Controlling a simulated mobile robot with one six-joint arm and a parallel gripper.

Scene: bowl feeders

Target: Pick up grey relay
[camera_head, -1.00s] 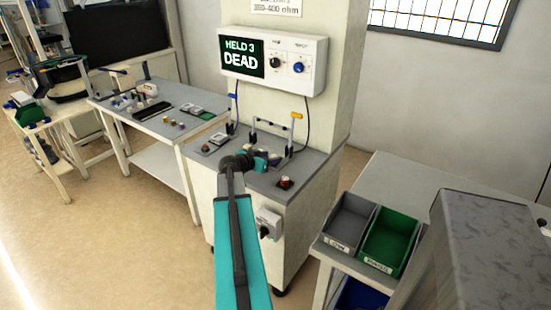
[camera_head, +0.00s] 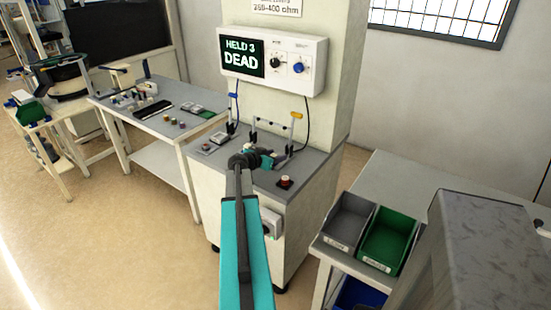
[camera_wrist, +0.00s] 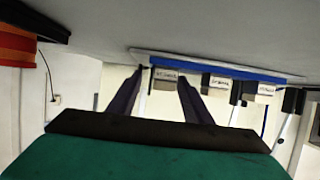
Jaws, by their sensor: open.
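Several pale, grey-white blocks with labels stand in a row on a blue-edged tray (camera_wrist: 215,70) in the wrist view, which looks upside down. One block (camera_wrist: 166,75) shows between my fingertips, with a second block (camera_wrist: 219,83) and a third block (camera_wrist: 257,89) to its right. I cannot read the labels or tell which is the grey relay. My gripper (camera_wrist: 162,76) is open with its two dark fingers pointing at the row; nothing is clearly held. In the head view my gripper (camera_head: 268,160) is low over the grey bench top, and hides part of the row.
The tester box (camera_head: 272,62) reads "HELD 3 DEAD" above the bench. A red-topped button (camera_head: 285,182) sits at the bench's front right. A grey bin (camera_head: 345,222) and a green bin (camera_head: 389,241) stand to the right. A side table (camera_head: 160,122) with small parts is left.

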